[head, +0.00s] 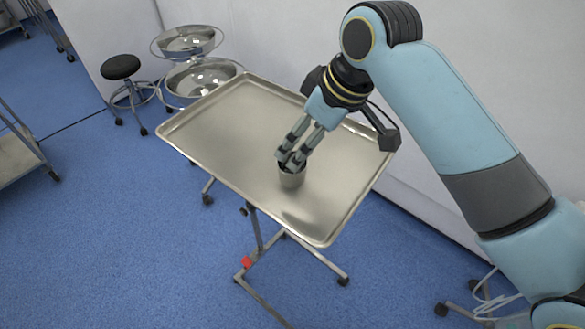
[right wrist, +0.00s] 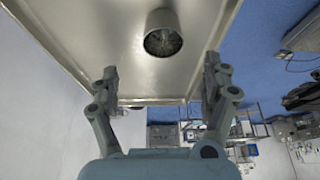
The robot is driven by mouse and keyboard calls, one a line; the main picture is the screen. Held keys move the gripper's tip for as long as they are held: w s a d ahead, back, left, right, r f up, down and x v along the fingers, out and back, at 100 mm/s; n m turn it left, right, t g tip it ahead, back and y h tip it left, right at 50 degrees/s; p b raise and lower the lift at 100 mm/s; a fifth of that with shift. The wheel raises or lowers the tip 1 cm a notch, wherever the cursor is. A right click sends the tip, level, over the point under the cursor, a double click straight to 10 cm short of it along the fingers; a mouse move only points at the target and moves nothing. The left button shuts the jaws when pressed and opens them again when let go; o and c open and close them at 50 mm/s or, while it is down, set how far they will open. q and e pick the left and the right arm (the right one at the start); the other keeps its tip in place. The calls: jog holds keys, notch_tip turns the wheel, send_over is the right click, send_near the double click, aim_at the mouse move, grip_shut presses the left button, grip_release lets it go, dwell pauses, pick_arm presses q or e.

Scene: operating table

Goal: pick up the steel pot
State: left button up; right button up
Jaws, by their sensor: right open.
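The steel pot (head: 292,179) is a small shiny cylinder standing upright on the steel tray table (head: 221,150), right of the tray's middle. My right gripper (head: 291,160) is over the pot in the head view, its fingertips overlapping the pot's top edge there. In the right wrist view the pot (right wrist: 163,34) shows its open dark mouth, centred beyond the two spread fingers (right wrist: 161,80). The fingers are open and empty, and the pot is apart from both in that view. My left gripper is not in view.
The tray has a raised rim and is otherwise bare. Steel basins on a stand (head: 200,78) are behind its far left corner, with a black stool (head: 121,68) beside them. A white wall (head: 480,60) stands behind the tray. Blue floor (head: 110,230) lies open at left.

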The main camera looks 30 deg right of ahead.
aim_at(289, 179)
jog(key=x, duration=0.3)
jog(key=shift+a+f, duration=0.1)
jog(key=shift+f, duration=0.1)
jog(key=x, duration=0.1)
jog(key=p+x, duration=0.1)
jog(key=x, duration=0.2)
jog(key=shift+s+f, duration=0.25)
jog(key=shift+f, duration=0.05)
jog(key=shift+w+a+f, duration=0.1)
jog(key=shift+w+f, duration=0.1)
jog(key=shift+f, duration=0.25)
jog(key=c, duration=1.2)
